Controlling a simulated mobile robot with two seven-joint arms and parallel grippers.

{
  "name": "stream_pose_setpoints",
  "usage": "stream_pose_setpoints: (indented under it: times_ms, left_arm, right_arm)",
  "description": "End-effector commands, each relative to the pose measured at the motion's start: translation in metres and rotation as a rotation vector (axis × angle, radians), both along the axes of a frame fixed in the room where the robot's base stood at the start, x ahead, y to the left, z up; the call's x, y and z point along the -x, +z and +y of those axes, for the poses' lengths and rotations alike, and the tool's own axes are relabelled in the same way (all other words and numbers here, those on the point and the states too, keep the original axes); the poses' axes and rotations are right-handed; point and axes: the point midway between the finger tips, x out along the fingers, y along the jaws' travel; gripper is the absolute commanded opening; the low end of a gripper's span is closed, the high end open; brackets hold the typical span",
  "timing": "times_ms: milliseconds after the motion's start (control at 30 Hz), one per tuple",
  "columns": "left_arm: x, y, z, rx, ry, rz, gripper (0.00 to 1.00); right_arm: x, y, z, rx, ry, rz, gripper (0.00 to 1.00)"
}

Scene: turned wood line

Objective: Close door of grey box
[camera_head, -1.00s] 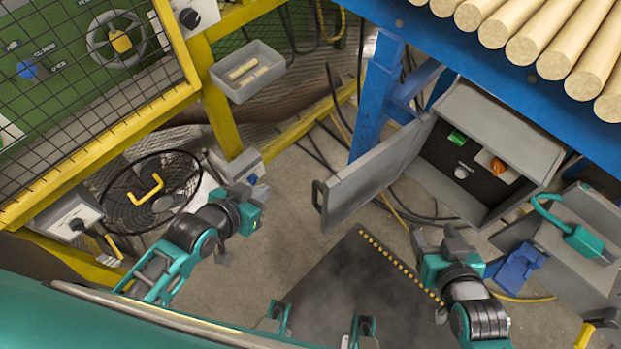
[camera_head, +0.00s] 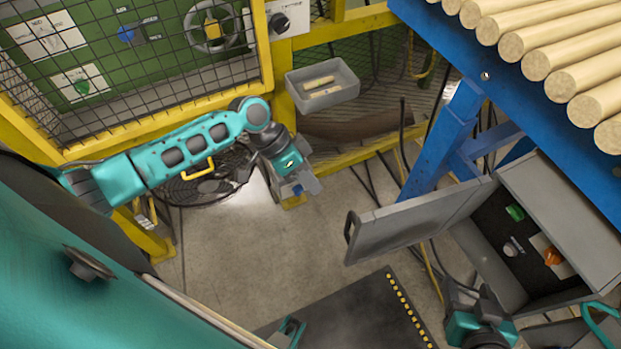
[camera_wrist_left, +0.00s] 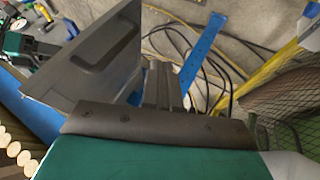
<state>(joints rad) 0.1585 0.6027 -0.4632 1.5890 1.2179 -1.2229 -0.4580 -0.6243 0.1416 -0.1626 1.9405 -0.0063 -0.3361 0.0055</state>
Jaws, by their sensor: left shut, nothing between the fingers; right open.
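The grey box (camera_head: 562,212) stands at the right under the blue frame. Its door (camera_head: 420,222) is swung wide open to the left, with a dark handle (camera_head: 350,230) at its free end. Inside show a green button, a pale knob and an orange knob. My left gripper (camera_head: 300,188) is shut and empty, left of the door and apart from it. In the left wrist view its fingers (camera_wrist_left: 165,85) show beside a grey panel that looks like the door (camera_wrist_left: 85,65). My right gripper (camera_head: 472,294) is open below the box; its fingertips are partly hard to make out.
Wooden rods (camera_head: 560,55) lie on the blue frame (camera_head: 450,130) above the box. A grey bin (camera_head: 322,84) hangs on the yellow fence at the back. Cables run on the floor behind the door. A dark mat (camera_head: 365,315) lies in front; floor left of the door is clear.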

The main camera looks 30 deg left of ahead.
Motion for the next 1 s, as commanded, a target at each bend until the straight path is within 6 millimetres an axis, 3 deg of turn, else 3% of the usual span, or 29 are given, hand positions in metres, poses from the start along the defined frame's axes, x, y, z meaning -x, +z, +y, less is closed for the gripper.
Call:
stream_pose_setpoints:
  times_ms: [300,600,1000]
  left_arm:
    - [-0.002,-0.053,-0.042,0.001,0.0,0.0,0.0]
    - [0.018,-0.05,-0.069,0.001,0.001,-0.001,0.0]
    - [0.02,-0.051,-0.071,0.001,0.001,-0.002,0.0]
  right_arm:
    - [0.0,-0.01,0.0,0.001,0.001,0.001,0.63]
    - [0.0,-0.002,0.0,0.001,0.001,0.001,0.63]
    - [0.0,-0.002,0.0,0.002,0.001,0.001,0.63]
